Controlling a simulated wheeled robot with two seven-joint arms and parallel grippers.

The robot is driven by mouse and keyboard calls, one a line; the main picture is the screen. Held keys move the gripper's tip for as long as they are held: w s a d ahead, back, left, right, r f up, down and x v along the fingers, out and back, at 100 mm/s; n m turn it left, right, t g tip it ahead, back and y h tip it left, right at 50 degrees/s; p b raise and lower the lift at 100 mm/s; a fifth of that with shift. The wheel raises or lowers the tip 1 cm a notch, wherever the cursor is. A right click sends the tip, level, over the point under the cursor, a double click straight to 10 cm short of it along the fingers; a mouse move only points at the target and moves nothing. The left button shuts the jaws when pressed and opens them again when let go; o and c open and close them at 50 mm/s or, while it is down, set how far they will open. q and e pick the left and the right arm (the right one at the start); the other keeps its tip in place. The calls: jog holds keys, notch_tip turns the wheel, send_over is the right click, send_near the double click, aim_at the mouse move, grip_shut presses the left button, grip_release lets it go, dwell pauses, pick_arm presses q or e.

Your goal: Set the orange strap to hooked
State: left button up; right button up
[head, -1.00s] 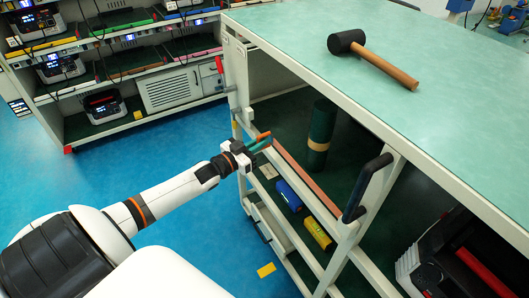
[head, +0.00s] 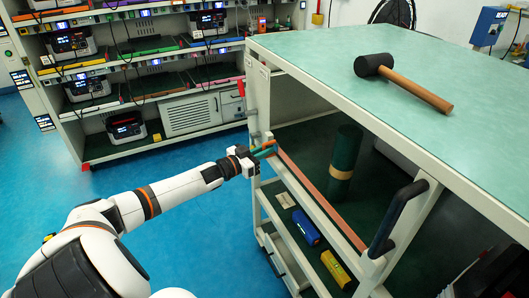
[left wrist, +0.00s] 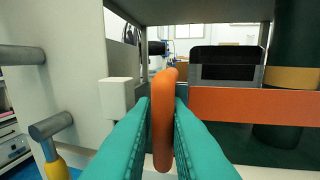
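The orange strap (head: 318,196) runs along the open side of the workbench cart, above the lower shelf. In the left wrist view, its flat band (left wrist: 250,106) stretches off to the right. My left gripper (head: 267,147) is at the strap's far end, beside the cart's left post. In the left wrist view its teal fingers (left wrist: 163,120) are closed around an upright orange end piece (left wrist: 162,115). A pale block (left wrist: 118,97) on the post is just left of the fingers, apart from them. The join between end piece and band is partly hidden. My right gripper is out of view.
A mallet (head: 405,80) lies on the green bench top (head: 340,45). A dark green roll (head: 343,165) stands inside the cart. Blue (head: 306,228) and yellow (head: 336,268) items lie on the lower shelf. A black handle (head: 397,218) is at the near corner. Racks with instruments stand behind; the blue floor at left is clear.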

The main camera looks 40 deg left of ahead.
pick_arm(q)
jog(key=shift+o, duration=1.4)
jog(key=shift+s, duration=0.15)
jog(key=s+a, duration=0.2)
jog(key=s, duration=0.9)
jog(key=shift+s+a+p, duration=0.2)
jog(key=shift+s+p, duration=0.05)
jog(key=shift+p, duration=0.05)
